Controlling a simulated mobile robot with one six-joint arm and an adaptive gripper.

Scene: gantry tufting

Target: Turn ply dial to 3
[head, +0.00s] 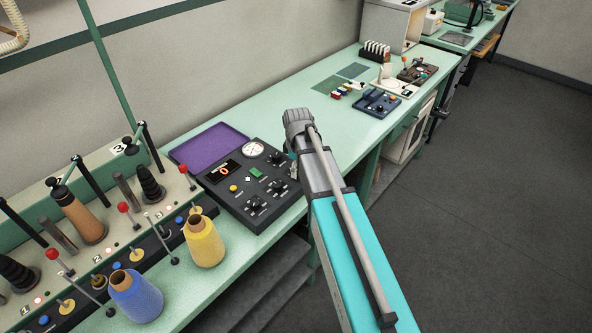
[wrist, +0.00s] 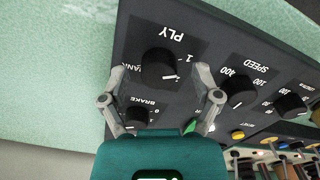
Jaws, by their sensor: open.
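The ply dial (wrist: 158,68) is a round black knob under the inverted label PLY in the wrist view. Its white mark points to the lower right of the picture. A "1" shows to the right of the knob; I cannot make out a 3. My gripper (wrist: 160,98) is open, with one finger on each side just below the knob, apart from it. In the head view my arm covers the right end of the dark control panel (head: 223,190), and I cannot make out the ply dial there.
The speed dial (wrist: 239,89) and brake dial (wrist: 137,116) sit close to the fingers. A purple tray (head: 210,147) lies behind the panel. The bench beyond is partly clear.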

